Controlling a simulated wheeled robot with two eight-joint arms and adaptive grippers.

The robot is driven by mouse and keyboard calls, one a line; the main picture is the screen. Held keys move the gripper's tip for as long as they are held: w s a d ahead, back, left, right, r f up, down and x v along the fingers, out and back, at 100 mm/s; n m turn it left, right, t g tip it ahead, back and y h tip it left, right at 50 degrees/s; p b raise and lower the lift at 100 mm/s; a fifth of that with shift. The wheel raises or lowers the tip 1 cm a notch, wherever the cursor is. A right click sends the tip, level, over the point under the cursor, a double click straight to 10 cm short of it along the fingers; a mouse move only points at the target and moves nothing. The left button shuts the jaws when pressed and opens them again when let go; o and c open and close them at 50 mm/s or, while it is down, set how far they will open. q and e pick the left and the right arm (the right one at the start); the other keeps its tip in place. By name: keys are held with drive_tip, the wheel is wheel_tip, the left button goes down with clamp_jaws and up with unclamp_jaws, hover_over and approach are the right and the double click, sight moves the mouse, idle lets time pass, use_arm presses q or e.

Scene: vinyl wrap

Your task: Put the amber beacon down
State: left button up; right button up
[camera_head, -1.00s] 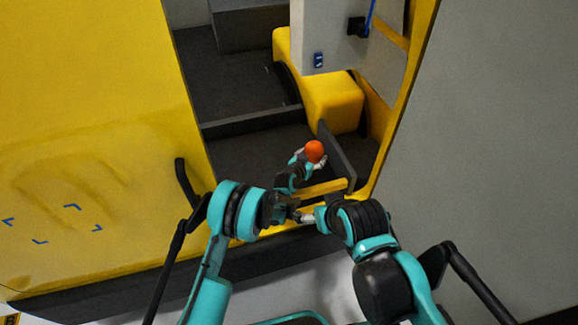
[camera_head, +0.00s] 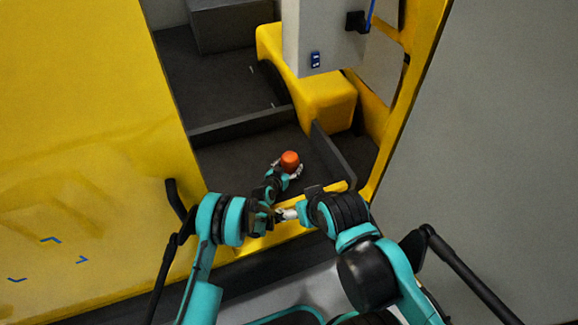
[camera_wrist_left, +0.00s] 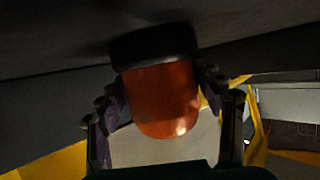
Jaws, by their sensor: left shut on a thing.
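The amber beacon (camera_head: 290,159) has an orange dome and shows in the head view above the dark floor inside the yellow doorway. My left gripper (camera_head: 289,170) is shut on it. In the left wrist view the beacon (camera_wrist_left: 160,98) sits between the two fingers of the left gripper (camera_wrist_left: 162,100), with its black base toward a dark surface and a shadow beside it. I cannot tell whether the base touches that surface. My right gripper (camera_head: 286,214) is near the doorway sill, partly hidden by my arms, and its jaws are unclear.
A dark upright panel (camera_head: 333,155) stands just right of the beacon. A yellow block (camera_head: 322,100) and a white post (camera_head: 310,35) are behind it. A low dark step (camera_head: 240,124) crosses the floor. Floor left of the beacon (camera_head: 230,160) is clear.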

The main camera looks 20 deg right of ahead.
sight(286, 169)
use_arm(q)
drive_tip(key=shift+r, duration=0.15)
drive_tip(key=o, duration=1.7)
drive_tip(key=shift+f, duration=0.2)
drive_tip(key=shift+o, duration=0.2)
drive_tip(key=shift+r, duration=0.15)
drive_tip(key=p+v, duration=0.2)
drive_tip(key=v, duration=0.4)
drive_tip(key=shift+s+a+r, duration=0.15)
drive_tip(key=shift+s+r, duration=0.05)
drive_tip(key=shift+s+a+r+p, duration=0.1)
drive_tip(key=shift+s+a+p, duration=0.25)
drive_tip(key=shift+s, duration=0.05)
